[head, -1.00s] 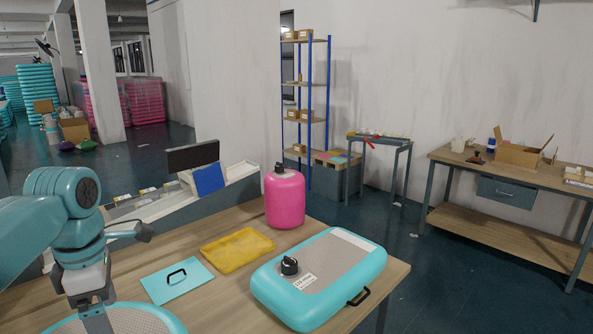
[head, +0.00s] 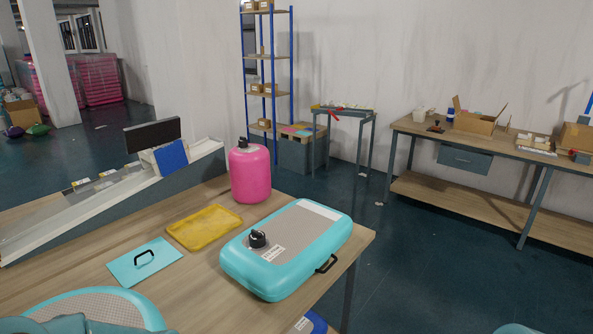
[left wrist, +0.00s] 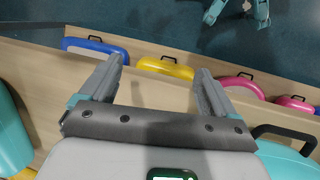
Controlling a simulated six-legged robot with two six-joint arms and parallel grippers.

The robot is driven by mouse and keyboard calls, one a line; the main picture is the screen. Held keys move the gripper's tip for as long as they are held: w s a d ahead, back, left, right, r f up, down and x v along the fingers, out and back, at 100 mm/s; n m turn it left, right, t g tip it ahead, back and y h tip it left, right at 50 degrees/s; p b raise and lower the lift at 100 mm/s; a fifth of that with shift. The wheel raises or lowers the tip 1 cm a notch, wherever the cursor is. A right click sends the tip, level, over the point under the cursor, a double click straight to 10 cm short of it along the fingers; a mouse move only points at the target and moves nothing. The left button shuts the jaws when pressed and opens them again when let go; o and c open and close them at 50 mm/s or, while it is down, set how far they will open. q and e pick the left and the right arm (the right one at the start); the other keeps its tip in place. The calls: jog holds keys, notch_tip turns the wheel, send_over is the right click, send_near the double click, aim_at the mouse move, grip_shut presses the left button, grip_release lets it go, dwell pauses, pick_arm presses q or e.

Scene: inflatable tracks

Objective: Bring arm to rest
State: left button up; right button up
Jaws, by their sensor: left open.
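My left gripper (left wrist: 160,72) shows in the left wrist view with its two grey fingers spread apart and nothing between them. It hangs over a wooden surface (left wrist: 150,95). Past its fingertips lie a blue inflatable piece (left wrist: 95,46), a yellow one (left wrist: 165,68) and two pink ones, each with a black handle. In the head view the left gripper is out of sight; only a bit of teal that may be my arm shows at the bottom left edge. My right gripper is not in view.
The wooden table (head: 205,270) holds a teal inflatable case (head: 290,250), a pink canister (head: 249,174), a yellow tray (head: 204,227), a teal panel with handle (head: 145,262) and a round teal-rimmed piece (head: 95,308). Dark floor (head: 430,265) is clear at right, before a workbench (head: 480,207).

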pick_arm(q)
jog(key=s+d+f+m, duration=0.4)
jog(key=s+f, duration=0.2)
jog(key=s, duration=0.3)
jog(key=s+d+f+m, duration=0.4)
jog(key=s+f, duration=0.2)
jog(key=s, duration=0.3)
notch_tip(320, 180, down, 10)
jog(key=w+b, duration=0.1)
jog(key=b, duration=0.9)
jog(key=shift+w+a+h, duration=0.15)
jog(key=shift+a+h, duration=0.1)
jog(key=shift+h, duration=0.15)
jog(key=shift+r, duration=0.1)
